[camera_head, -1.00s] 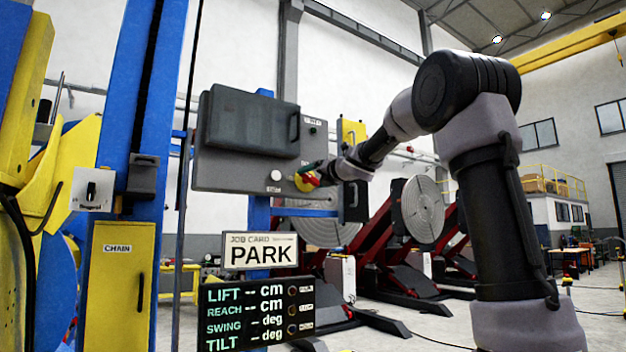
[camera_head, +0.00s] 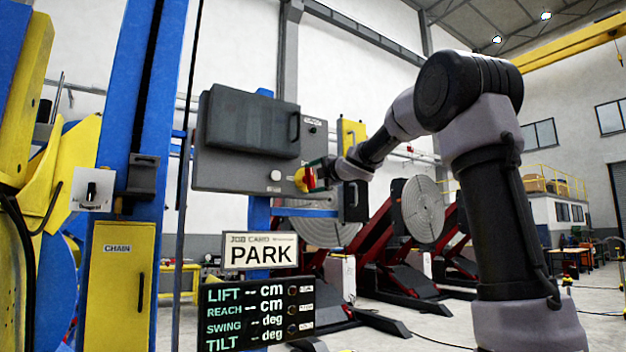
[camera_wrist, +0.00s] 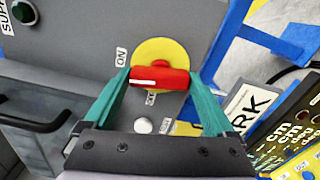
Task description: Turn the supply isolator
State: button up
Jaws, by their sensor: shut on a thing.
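The supply isolator is a red handle (camera_wrist: 158,79) on a round yellow plate (camera_wrist: 163,50), on the face of the grey control box (camera_head: 232,178). In the head view the yellow plate (camera_head: 300,180) shows at the box's lower right, with the handle partly hidden by my gripper (camera_head: 318,177). In the wrist view my gripper (camera_wrist: 158,92) has its green fingers on both ends of the red handle. A white line on the handle lies across the picture there. An "ON" label (camera_wrist: 121,57) is beside the plate, and another label below it is partly covered.
A white button (camera_wrist: 143,125) is close to the handle. A dark lamp (camera_wrist: 24,12) is at the wrist view's top left. The PARK card (camera_head: 260,252) and a display (camera_head: 258,312) with blank readings are below the box. A blue column (camera_head: 142,110) stands at left.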

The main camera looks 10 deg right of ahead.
jog(key=shift+m, duration=1.1)
jog(key=shift+f, duration=0.1)
jog(key=o, duration=1.1)
jog(key=shift+c, duration=0.2)
jog(key=shift+s+d, duration=0.1)
jog(key=v, duration=1)
jog(key=shift+s, duration=0.25)
jog(key=shift+d, duration=0.1)
